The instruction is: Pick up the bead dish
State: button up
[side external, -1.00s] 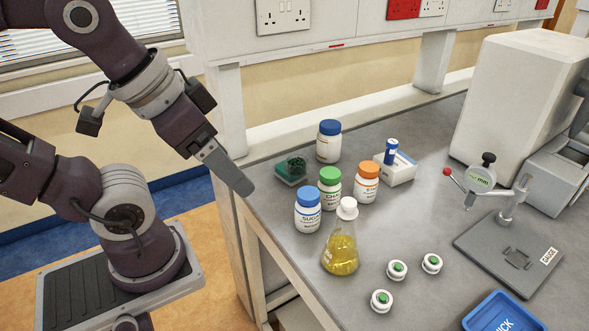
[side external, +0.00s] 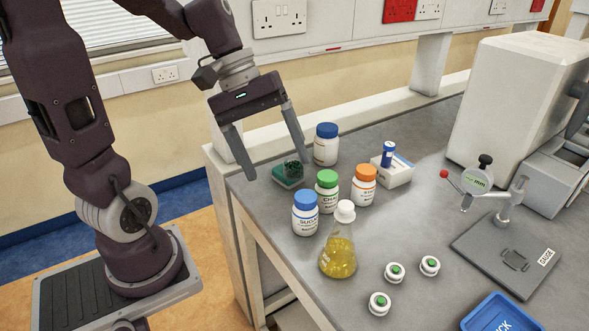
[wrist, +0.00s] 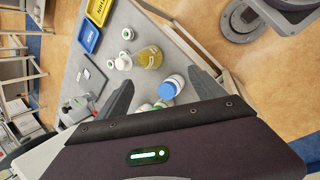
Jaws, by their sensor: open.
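The bead dish looks to be the small round dish of dark green beads (side external: 294,167) on a square green base (side external: 287,177), at the left end of the grey bench in the side view. My gripper (side external: 277,169) points down there with its two fingers spread wide and nothing between them. In the side view the fingertips appear on either side of the dish; their exact height over it is hard to tell. In the wrist view my open gripper (wrist: 160,77) also shows, but I cannot make out the dish there.
Close right of the dish stand blue-capped bottles (side external: 326,145) (side external: 305,215), a green-capped bottle (side external: 327,193) and an orange-capped bottle (side external: 363,186). A yellow flask (side external: 339,255) stands nearer the front. The bench edge is just left of the dish.

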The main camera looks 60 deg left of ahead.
jog(key=w+a+f+n+t+h, duration=0.2)
jog(key=w+a+f+n+h, duration=0.15)
jog(key=w+a+n, duration=0.45)
jog(key=n+t+h, duration=0.2)
jog(key=n+t, duration=0.3)
jog(key=n, duration=0.3)
send_near(305, 169)
jog(key=shift+w+d+f, duration=0.75)
jog(key=shift+w+f, duration=0.1)
jog(key=shift+w, duration=0.05)
jog(key=x, duration=0.7)
jog(key=shift+w, duration=0.2)
jog(key=c, duration=1.6)
jog(key=shift+c, duration=0.2)
jog(key=shift+r, duration=0.1)
